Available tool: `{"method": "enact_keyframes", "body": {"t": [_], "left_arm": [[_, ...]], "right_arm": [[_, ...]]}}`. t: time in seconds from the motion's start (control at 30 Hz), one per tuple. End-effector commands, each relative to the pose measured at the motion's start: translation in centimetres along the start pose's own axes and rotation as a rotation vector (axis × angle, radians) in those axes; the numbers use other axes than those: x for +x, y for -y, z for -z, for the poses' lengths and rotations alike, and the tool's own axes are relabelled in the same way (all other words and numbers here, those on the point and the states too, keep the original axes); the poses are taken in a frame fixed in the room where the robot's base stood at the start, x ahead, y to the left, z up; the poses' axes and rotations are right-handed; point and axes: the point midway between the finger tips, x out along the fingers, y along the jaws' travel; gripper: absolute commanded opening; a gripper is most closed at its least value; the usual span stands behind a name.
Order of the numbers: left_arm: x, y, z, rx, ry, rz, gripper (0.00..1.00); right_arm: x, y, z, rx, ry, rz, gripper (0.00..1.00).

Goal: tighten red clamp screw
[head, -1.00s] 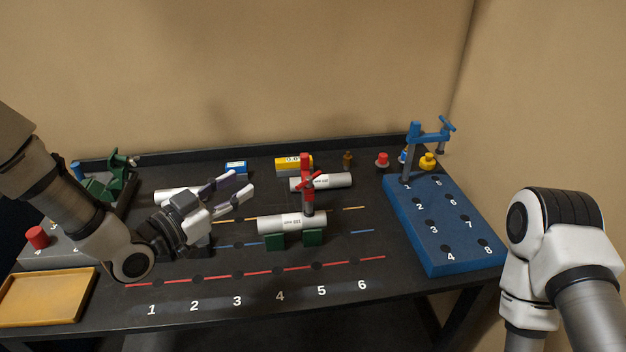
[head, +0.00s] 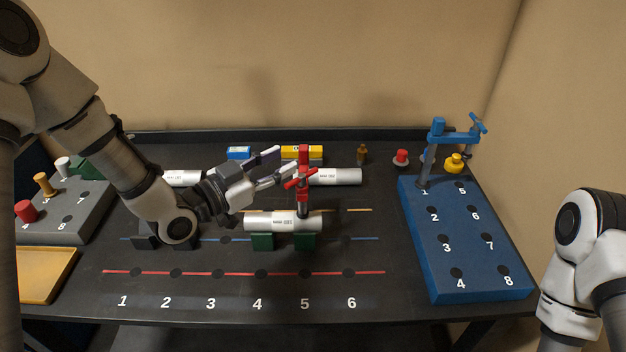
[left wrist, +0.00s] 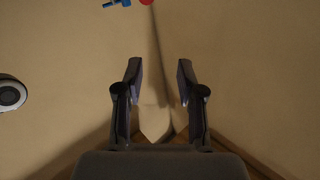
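The red clamp (head: 304,170) stands upright in the head view, with its cross-shaped red screw handle (head: 300,180) in front, above a white labelled cylinder (head: 282,222). The cylinder rests on two dark green blocks (head: 262,242). My left gripper (head: 277,166) is open and empty, its fingers pointing right toward the red clamp's handle. They look close to it, but I cannot tell whether they touch. In the left wrist view the open fingers (left wrist: 160,80) have nothing between them, and a bit of red (left wrist: 146,2) shows at the top edge. My right gripper is out of view.
A blue numbered block (head: 468,280) with a blue clamp (head: 452,132) stands at the right. A second white cylinder (head: 340,176) lies behind the red clamp. A grey block (head: 62,225) and yellow tray (head: 45,275) are at the left. The front of the table is clear.

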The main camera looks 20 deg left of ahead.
Motion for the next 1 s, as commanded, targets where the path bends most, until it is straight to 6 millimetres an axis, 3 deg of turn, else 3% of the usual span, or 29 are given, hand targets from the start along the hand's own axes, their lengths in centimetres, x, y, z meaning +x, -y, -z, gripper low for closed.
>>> {"method": "enact_keyframes", "body": {"t": [0.03, 0.2, 0.37, 0.57, 0.8, 1.0], "left_arm": [[0.0, -0.3, -1.6, 0.0, 0.0, 0.0, 0.38], [0.0, -0.9, -4.7, 0.0, 0.0, 0.0, 0.38], [0.0, -1.4, -6.9, 0.0, 0.0, 0.0, 0.38], [1.1, -1.3, -6.7, 0.005, 0.003, -0.001, 0.38], [5.7, -1.4, -6.5, 0.006, 0.001, -0.004, 0.38], [7.8, -1.4, -6.7, 0.001, 0.001, -0.001, 0.38]], "right_arm": [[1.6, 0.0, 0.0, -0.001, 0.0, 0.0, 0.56], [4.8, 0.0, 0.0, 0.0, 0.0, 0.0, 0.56], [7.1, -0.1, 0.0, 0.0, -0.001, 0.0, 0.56], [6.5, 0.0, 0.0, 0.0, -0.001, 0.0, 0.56], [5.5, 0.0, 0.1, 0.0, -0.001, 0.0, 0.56], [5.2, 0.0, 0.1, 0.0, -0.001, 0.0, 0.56]]}}
